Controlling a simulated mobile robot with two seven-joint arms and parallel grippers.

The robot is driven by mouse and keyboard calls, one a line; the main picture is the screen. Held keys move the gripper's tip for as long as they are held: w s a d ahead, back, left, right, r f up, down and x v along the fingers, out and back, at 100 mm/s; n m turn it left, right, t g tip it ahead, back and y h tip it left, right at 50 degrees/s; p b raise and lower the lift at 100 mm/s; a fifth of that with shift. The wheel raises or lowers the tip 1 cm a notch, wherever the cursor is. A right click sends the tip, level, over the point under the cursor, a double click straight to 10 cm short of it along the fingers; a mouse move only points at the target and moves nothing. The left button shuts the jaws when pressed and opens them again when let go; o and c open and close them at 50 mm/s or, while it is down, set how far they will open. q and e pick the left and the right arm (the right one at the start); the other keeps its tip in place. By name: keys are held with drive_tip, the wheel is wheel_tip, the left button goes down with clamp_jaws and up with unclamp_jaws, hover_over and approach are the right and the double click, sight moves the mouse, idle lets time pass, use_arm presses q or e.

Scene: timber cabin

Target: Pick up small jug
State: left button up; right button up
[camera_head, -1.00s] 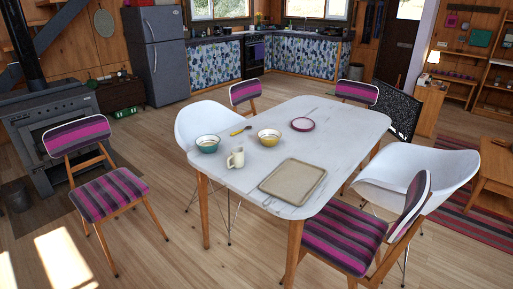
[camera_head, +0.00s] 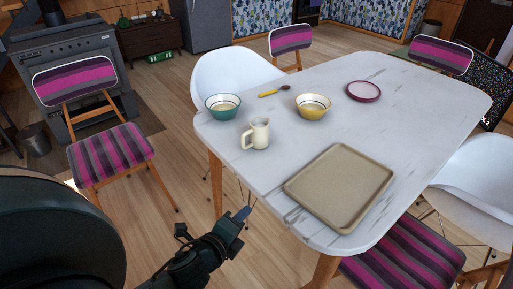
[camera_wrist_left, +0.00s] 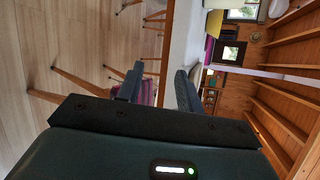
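The small jug (camera_head: 259,133) is cream-coloured and stands upright near the left front edge of the white table (camera_head: 330,122), its handle toward the lower left. My left gripper (camera_head: 241,226) is below and in front of the jug, off the table's near edge and apart from it. In the left wrist view my left gripper (camera_wrist_left: 158,88) shows its two fingers spread with nothing between them. The jug cannot be made out in that view. My right gripper is not in view.
Near the jug are a teal bowl (camera_head: 222,107), a yellow bowl (camera_head: 313,106) and a yellow spoon (camera_head: 274,92). A beige tray (camera_head: 340,187) lies at the table's front; a pink plate (camera_head: 363,91) lies farther back. A striped chair (camera_head: 108,156) stands left.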

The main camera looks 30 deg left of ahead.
use_arm(q)
drive_tip(key=w+a+r+m+t+y+b, duration=0.25)
drive_tip(key=w+a+m, duration=0.25)
drive_tip(key=m, duration=0.3)
drive_tip(key=m+t+y, duration=0.1)
drive_tip(key=m+y, duration=0.1)
drive_tip(key=m, duration=0.2)
approach(242, 140)
drive_tip(key=w, duration=0.3)
drive_tip(key=shift+h, duration=0.25)
drive_tip(key=shift+a+x, duration=0.2)
drive_tip(key=shift+x, duration=1.35)
drive_tip(key=shift+a+x, duration=0.25)
drive_tip(key=shift+x, duration=1.3)
drive_tip(key=shift+s, duration=0.1)
drive_tip(key=shift+c, duration=0.4)
clamp_jaws()
